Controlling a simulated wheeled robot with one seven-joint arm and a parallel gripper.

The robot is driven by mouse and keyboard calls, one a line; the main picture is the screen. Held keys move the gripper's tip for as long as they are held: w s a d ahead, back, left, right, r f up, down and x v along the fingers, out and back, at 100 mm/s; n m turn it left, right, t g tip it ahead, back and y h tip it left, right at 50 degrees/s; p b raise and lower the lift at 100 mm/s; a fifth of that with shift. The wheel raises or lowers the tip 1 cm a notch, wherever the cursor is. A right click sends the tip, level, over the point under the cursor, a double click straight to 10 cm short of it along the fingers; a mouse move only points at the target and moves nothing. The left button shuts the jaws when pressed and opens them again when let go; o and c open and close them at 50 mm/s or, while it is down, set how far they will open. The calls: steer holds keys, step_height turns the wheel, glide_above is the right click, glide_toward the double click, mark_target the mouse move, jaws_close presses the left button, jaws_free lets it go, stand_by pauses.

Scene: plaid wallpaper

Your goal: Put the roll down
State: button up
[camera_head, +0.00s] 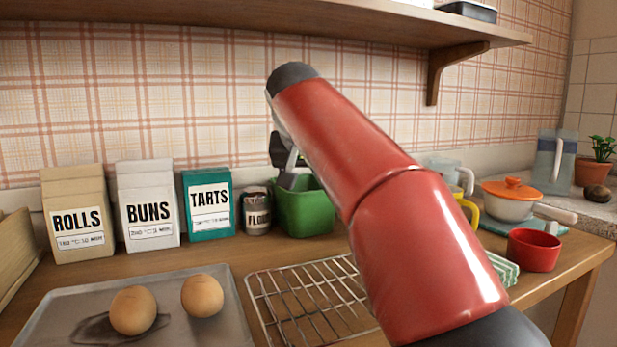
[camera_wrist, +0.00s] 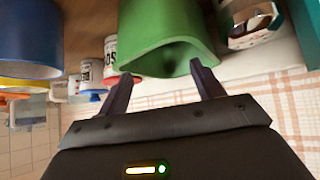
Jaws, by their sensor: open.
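Two round brown rolls sit apart on the grey baking tray (camera_head: 62,312) in the head view: the left roll (camera_head: 133,310) and the right roll (camera_head: 202,296). A dark patch lies on the tray around the left roll. My gripper (camera_wrist: 162,72) is open, its two dark fingers spread apart, and I see no roll between them. It is close to the green container (camera_head: 303,208), which also shows beyond the fingers in the wrist view (camera_wrist: 160,38). I cannot tell whether they touch. In the head view my red arm hides part of the gripper.
A wire rack (camera_head: 300,300) lies right of the tray. Boxes marked rolls (camera_head: 77,215), buns (camera_head: 148,205) and tarts (camera_head: 208,203), plus a flour tin (camera_head: 257,212), line the wall. A red cup (camera_head: 533,250) stands at the right. A wooden shelf (camera_head: 400,22) hangs above.

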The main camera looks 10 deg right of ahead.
steer(key=p+v, duration=0.2)
steer(key=v, duration=0.9)
steer(key=shift+s+r, duration=0.15)
steer(key=shift+s, duration=0.05)
steer(key=shift+s+a, duration=0.1)
